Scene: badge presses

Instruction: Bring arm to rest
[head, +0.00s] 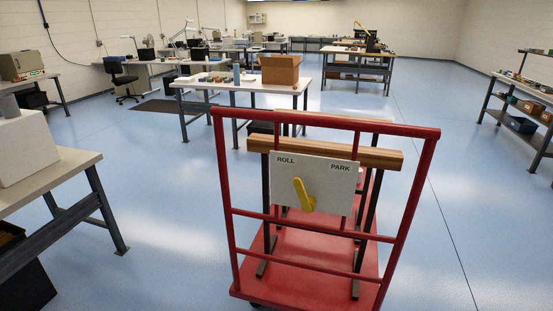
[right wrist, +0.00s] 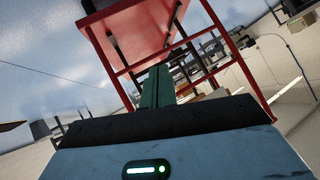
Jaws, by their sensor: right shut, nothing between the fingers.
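My right gripper (right wrist: 160,72) shows in the right wrist view as two dark green fingers pressed together with nothing between them. It points toward a red cart, which appears tilted in that view (right wrist: 228,52), and the fingers overlap its frame in the picture; I cannot tell the gap. No gripper or arm shows in the head view. There the red cart (head: 325,118) stands in front of me. Its white plate (head: 335,178) reads ROLL and PARK, and a yellow lever (head: 303,196) on it leans up and left, toward ROLL. My left gripper is out of view.
A wooden-topped stand (head: 380,158) is on the cart. A workbench (head: 265,88) with a cardboard box (head: 280,69) stands behind. A table (head: 75,165) is at the left, and a shelf bench (head: 520,95) at the right. Blue floor (head: 165,210) is clear around the cart.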

